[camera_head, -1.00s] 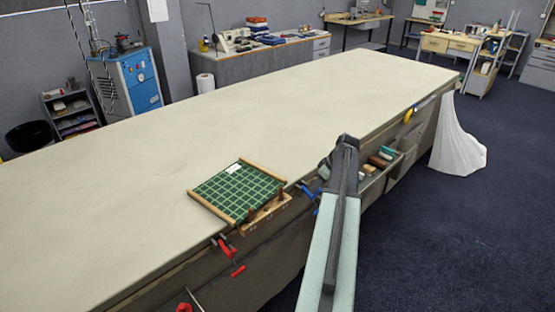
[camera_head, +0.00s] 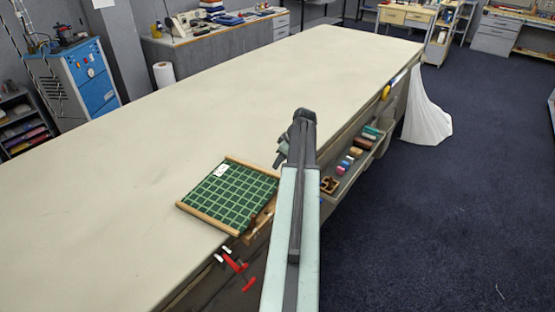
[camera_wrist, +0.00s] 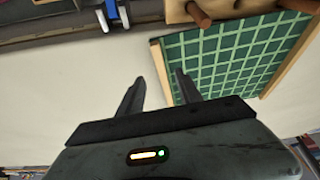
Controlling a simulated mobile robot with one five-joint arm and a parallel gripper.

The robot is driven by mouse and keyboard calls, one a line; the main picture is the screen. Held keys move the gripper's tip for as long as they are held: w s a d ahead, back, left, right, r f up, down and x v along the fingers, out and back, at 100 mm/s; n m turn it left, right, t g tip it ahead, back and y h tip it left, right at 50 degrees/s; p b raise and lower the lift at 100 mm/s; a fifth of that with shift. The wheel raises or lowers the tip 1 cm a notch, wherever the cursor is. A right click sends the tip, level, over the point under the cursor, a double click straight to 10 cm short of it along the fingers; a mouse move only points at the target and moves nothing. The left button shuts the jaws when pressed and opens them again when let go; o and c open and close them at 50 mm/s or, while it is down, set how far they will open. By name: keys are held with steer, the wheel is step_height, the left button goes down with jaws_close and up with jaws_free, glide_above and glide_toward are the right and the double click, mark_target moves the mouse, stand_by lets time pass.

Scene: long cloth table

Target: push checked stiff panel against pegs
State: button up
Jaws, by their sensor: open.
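The checked panel (camera_head: 228,195) is a flat green board with pale grid lines, wooden strips on two opposite sides and a white label. It lies on the table near its front edge. In the wrist view the panel (camera_wrist: 225,60) fills the upper right. Brown wooden pegs (camera_wrist: 198,14) stand at its table-edge side on a wooden block (camera_wrist: 173,12); whether panel and pegs touch I cannot tell. In the head view my arm partly hides them. My gripper (camera_wrist: 160,76) is open and empty, with one finger over bare table and the other overlapping the panel's wooden strip in the picture.
A red clamp (camera_head: 236,268) grips the table edge left of the pegs. A blue clamp (camera_wrist: 112,10) shows near the edge in the wrist view. A tray with small coloured items (camera_head: 352,158) hangs along the front side. The cloth table (camera_head: 150,145) is otherwise clear.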

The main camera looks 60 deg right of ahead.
mark_target(273, 173)
steer(key=b+x, duration=0.7)
steer(key=x, duration=0.1)
steer(key=shift+s+d, duration=0.1)
steer(key=shift+r, duration=0.1)
jaws_close()
stand_by(1.2)
